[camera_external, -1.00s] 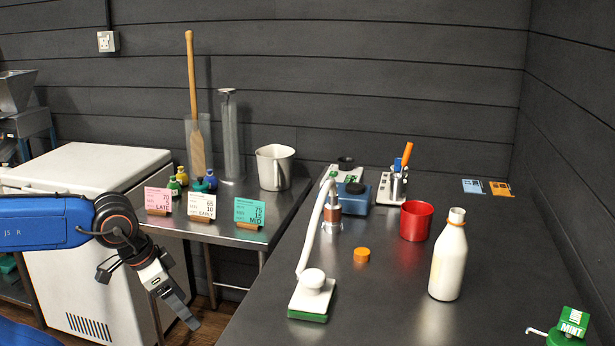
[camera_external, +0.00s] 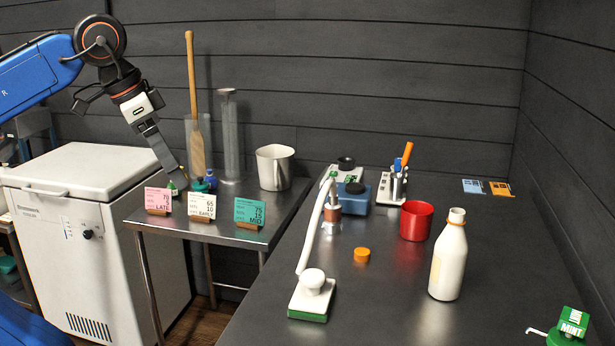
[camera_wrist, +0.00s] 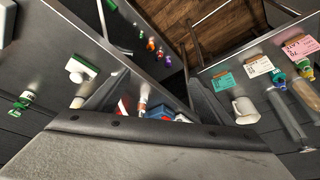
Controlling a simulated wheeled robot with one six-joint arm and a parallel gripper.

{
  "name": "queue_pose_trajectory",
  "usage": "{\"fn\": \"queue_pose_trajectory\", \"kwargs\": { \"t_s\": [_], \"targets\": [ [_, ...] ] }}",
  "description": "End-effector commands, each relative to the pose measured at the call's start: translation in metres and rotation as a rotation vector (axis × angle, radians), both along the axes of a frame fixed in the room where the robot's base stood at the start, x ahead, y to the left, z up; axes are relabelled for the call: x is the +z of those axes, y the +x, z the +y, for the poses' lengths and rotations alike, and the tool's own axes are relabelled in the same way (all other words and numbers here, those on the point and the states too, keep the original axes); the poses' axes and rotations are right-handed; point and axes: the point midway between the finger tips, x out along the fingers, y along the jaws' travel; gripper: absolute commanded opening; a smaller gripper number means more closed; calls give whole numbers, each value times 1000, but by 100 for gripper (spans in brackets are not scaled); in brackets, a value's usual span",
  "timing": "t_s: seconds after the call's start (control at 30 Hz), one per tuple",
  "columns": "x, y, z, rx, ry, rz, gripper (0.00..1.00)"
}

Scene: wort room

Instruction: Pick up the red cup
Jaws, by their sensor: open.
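The red cup (camera_external: 417,222) stands upright on the dark bench at the right in the external view, just left of and behind a white bottle (camera_external: 449,256). My gripper (camera_external: 178,180) hangs at the left in the external view, over the small side table near the pink card, far to the left of the cup. It is open and holds nothing that I can see.
Cards, small bottles and a metal jug (camera_external: 274,167) stand on the side table (camera_external: 262,234). The bench front centre is clear.

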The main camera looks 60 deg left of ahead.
Motion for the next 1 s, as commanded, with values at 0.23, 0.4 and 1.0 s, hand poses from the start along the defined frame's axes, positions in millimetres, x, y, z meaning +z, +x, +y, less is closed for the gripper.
{"fn": "queue_pose_trajectory", "kwargs": {
  "t_s": [0.23,0.4,1.0],
  "targets": [
    [26,54,-9,-175,59,41,75],
    [44,102,-19,-327,106,75,75],
    [60,277,-75,-892,249,180,75]
  ]
}}
